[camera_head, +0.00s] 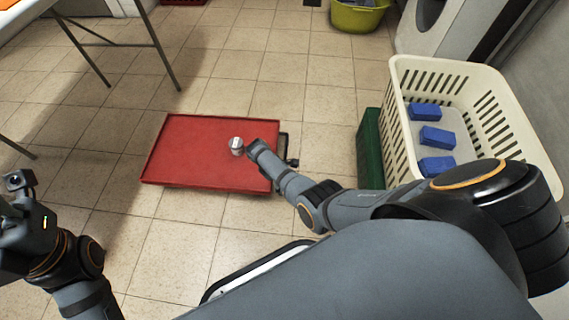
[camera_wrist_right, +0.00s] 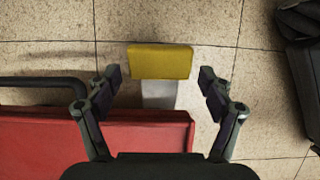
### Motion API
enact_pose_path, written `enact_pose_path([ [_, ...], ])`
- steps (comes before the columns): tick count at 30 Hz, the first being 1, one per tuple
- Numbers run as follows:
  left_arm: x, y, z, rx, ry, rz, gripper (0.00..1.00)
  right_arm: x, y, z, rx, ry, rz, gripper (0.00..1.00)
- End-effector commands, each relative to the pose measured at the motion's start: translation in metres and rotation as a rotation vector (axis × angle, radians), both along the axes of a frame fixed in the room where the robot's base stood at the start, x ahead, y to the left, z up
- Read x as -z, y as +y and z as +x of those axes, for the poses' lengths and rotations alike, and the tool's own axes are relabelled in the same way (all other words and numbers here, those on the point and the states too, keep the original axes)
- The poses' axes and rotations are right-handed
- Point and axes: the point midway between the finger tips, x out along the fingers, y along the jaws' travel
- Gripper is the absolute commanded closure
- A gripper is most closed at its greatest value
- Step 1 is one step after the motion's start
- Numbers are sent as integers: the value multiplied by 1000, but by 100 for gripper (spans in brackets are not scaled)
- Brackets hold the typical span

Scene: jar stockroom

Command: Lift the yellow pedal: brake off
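The yellow pedal (camera_wrist_right: 160,61) shows in the right wrist view, a flat yellow plate on a grey stem at the edge of the red cart. The red cart (camera_head: 195,150) stands on the tiled floor in the head view, and its edge (camera_wrist_right: 60,145) also shows in the right wrist view. My right gripper (camera_wrist_right: 160,88) is open, its fingers on either side of and just short of the pedal, with nothing between the tips. In the head view my right arm hides the pedal. My left gripper (camera_head: 12,200) is at the left edge, partly cut off; its fingers are unclear.
A small white-lidded jar (camera_head: 237,146) stands on the red cart. A cream basket (camera_head: 402,110) with blue blocks and a green crate (camera_head: 370,148) stand to the right. A yellow-green tub (camera_head: 357,18) is at the back. A table's legs (camera_head: 160,45) stand at upper left. Floor left of the cart is clear.

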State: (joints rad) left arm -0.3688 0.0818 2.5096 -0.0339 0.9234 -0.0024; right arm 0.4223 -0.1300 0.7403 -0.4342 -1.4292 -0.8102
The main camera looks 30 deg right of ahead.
Motion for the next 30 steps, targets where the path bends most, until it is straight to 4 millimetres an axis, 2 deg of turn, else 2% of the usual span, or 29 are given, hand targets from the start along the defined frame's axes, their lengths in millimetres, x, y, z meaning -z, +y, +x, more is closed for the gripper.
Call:
enact_pose_path([
  [9,0,0,0,0,2,-1,60,-3,2,1,0,-2,1,17],
  [21,0,0,0,0,-1,-1,60,-63,22,15,1,-2,1,17],
  [30,0,0,0,0,-1,-1,60,-70,24,16,0,-1,1,17],
])
